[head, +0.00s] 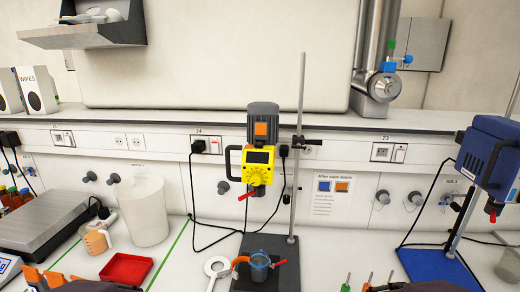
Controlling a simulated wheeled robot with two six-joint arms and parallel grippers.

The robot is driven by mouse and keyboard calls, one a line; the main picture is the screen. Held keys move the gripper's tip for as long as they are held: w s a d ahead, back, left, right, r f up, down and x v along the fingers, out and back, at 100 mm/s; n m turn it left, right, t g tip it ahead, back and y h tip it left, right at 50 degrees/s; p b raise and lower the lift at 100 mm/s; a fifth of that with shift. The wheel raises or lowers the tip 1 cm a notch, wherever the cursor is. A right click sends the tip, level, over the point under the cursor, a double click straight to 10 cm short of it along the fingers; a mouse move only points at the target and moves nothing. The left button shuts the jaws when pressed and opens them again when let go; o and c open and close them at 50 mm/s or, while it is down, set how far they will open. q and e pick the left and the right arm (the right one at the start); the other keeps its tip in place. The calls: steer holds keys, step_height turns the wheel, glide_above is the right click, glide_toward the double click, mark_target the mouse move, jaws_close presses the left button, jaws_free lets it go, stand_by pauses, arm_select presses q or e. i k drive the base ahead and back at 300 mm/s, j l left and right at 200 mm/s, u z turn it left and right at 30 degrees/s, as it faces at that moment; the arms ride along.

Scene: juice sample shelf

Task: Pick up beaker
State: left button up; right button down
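A small grey-blue see-through beaker (260,268) stands upright on the dark base plate (247,246) of the yellow and grey overhead stirrer (259,160). An orange-brown part touches its left side and a red-tipped part is at its right; I cannot tell exactly how they hold it. A second small vessel with orange content (96,241) stands at the left, and a large white tapered jug (147,212) is behind it. Neither of my grippers shows; only dark parts of my arms reach the bottom edge.
A red tray (126,268) lies left of the stirrer, and a white ring-shaped item (217,268) lies beside its base. A balance (44,222) is at the far left. A blue stirrer (490,150) stands at the right. Orange and green-tipped tools line the front edge.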

mark_target(258, 259)
steer(key=j+z, duration=0.25)
steer(key=j, duration=0.25)
steer(key=k+j+z, duration=0.1)
steer(key=j+z, duration=0.2)
steer(key=j, duration=0.2)
steer(key=k+j+z, duration=0.25)
steer(key=j, duration=0.2)
steer(key=i+j, duration=0.05)
steer(key=i, duration=0.05)
